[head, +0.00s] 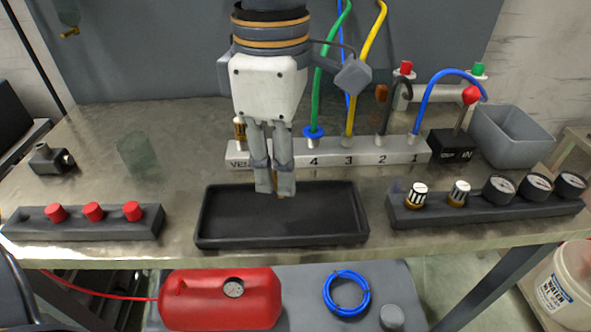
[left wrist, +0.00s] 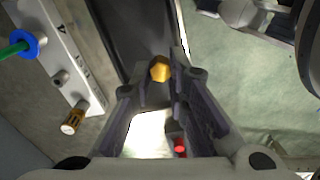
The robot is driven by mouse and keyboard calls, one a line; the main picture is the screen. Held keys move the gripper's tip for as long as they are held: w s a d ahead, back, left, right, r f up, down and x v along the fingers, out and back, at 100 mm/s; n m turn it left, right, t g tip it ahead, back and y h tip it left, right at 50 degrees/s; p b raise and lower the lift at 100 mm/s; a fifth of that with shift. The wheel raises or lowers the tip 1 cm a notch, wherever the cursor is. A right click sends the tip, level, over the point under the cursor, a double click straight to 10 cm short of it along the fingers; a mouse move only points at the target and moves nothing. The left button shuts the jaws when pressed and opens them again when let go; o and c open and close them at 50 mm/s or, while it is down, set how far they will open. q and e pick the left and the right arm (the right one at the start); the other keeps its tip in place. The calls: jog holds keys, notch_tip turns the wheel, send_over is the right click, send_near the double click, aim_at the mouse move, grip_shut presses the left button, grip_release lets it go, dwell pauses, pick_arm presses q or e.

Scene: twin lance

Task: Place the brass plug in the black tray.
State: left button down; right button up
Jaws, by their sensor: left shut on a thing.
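My left gripper (head: 275,190) hangs fingers-down over the black tray (head: 225,222), near its back middle. It is shut on the brass plug (head: 280,192), which barely shows between the fingertips. In the left wrist view the brass plug (left wrist: 160,69) is a golden hexagonal piece between the fingertips, with the dark tray (left wrist: 137,25) beyond it. I cannot tell whether the plug touches the tray floor. The tray looks empty. My right gripper is not in view.
Behind the tray stands a grey manifold (head: 385,153) with numbered ports, hoses and a brass fitting (head: 239,131) at VENT. A red-button strip (head: 85,228) is left; a gauge strip (head: 430,213) is right. A grey bin (head: 512,138) stands at the back right.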

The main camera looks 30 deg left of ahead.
pick_arm(q)
jog(key=f, duration=0.1)
jog(key=w+a+f, duration=0.1)
jog(key=f, duration=0.1)
jog(key=w+f, duration=0.1)
jog(key=f, duration=0.1)
jog(key=shift+a+f, duration=0.1)
jog(key=shift+a, duration=0.05)
jog(key=shift+f, duration=0.35)
jog(key=shift+f, duration=0.15)
jog(key=c, duration=1.6)
grip_release()
jog(key=shift+o, duration=0.2)
notch_tip(320, 180, up, 12)
jog(key=shift+r, duration=0.2)
